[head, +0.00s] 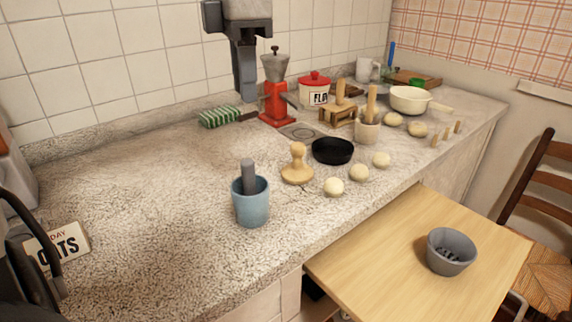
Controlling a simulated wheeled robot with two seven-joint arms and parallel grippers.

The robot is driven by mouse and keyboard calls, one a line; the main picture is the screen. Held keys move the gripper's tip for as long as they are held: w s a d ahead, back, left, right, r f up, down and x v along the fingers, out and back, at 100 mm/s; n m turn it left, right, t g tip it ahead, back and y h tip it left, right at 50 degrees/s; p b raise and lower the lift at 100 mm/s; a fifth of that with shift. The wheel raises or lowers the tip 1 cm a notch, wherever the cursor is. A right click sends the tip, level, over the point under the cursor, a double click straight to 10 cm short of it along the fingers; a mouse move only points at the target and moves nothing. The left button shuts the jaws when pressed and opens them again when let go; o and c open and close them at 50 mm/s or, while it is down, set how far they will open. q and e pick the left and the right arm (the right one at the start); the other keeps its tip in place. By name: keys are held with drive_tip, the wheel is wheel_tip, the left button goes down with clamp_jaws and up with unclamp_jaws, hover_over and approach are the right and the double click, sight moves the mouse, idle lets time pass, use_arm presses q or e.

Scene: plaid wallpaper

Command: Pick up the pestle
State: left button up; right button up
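A grey pestle (248,174) stands upright in a blue mortar (251,208) on the speckled counter, its lower part hidden inside. A second, wooden pestle-like handle (372,100) stands in a light wooden mortar (367,132) further right. My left gripper (246,98) hangs down from the top of the view, above the back of the counter and clear of both pestles. Its fingers overlap from this angle, so their gap cannot be seen. Nothing shows held in it. My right gripper is not in view.
A wooden stamp (297,168), black dish (332,151) and several dough balls (334,187) are right of the blue mortar. A red grinder (277,100) stands behind. A grey bowl (451,252) sits on the pull-out board (375,260). The counter left is mostly free.

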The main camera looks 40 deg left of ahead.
sight(247, 161)
use_arm(q)
wheel_tip(247, 161, down, 10)
drive_tip(key=shift+s+f+b, duration=0.1)
drive_tip(key=shift+b, duration=0.25)
drive_tip(key=shift+s+a+f, duration=0.1)
drive_tip(key=shift+a+f, duration=0.05)
drive_tip(key=shift+f, duration=1.2)
drive_tip(key=shift+a+f, duration=0.1)
drive_tip(key=shift+f, duration=1.25)
drive_tip(key=shift+c, duration=0.4)
clamp_jaws()
